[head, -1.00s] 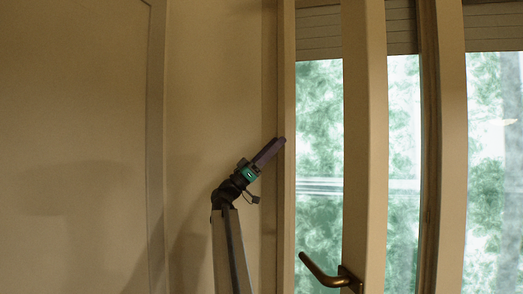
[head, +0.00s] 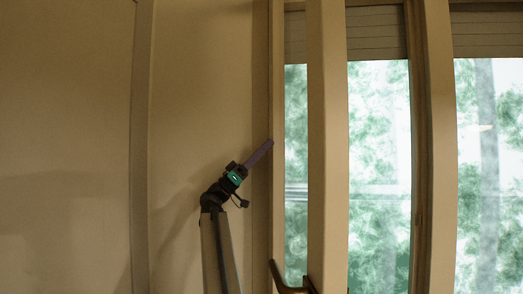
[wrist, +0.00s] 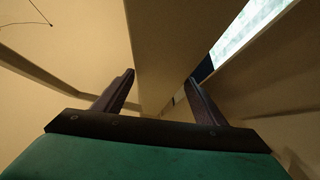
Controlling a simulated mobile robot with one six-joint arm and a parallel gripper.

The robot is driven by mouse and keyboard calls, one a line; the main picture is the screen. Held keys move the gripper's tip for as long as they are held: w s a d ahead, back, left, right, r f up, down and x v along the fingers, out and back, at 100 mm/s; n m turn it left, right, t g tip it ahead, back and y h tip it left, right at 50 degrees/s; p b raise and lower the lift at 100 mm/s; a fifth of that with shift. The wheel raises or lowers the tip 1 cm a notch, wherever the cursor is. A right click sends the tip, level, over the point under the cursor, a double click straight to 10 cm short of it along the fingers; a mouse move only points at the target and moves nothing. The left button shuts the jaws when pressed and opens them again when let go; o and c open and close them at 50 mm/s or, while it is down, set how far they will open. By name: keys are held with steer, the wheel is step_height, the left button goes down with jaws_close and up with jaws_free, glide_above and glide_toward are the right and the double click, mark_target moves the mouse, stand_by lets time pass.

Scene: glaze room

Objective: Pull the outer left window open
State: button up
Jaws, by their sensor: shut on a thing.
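The outer left window (head: 327,130) is a pale-framed sash with glass. It stands ajar, turned steeply to my view, with a clear gap on its right. Its bronze handle (head: 290,285) sits low on the thick upright, cut off by the bottom edge. My gripper (head: 270,142) reaches up from below to the narrow upright at the window's left. In the wrist view my gripper (wrist: 158,82) has its dark fingers apart, with a pale panel (wrist: 170,45) between them. It is shut on that part of the window; the exact contact is hard to see.
A pale wall (head: 205,100) lies close on the left, with a panel edge beside it. A fixed upright (head: 436,150) and another window (head: 490,170) stand on the right. Slatted shutter (head: 375,30) shows above the glass.

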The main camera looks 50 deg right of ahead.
steer(key=o, duration=1.5)
steer(key=shift+s+r, duration=0.1)
steer(key=shift+a, duration=0.1)
steer(key=b+v, duration=0.5)
steer(key=v, duration=0.9)
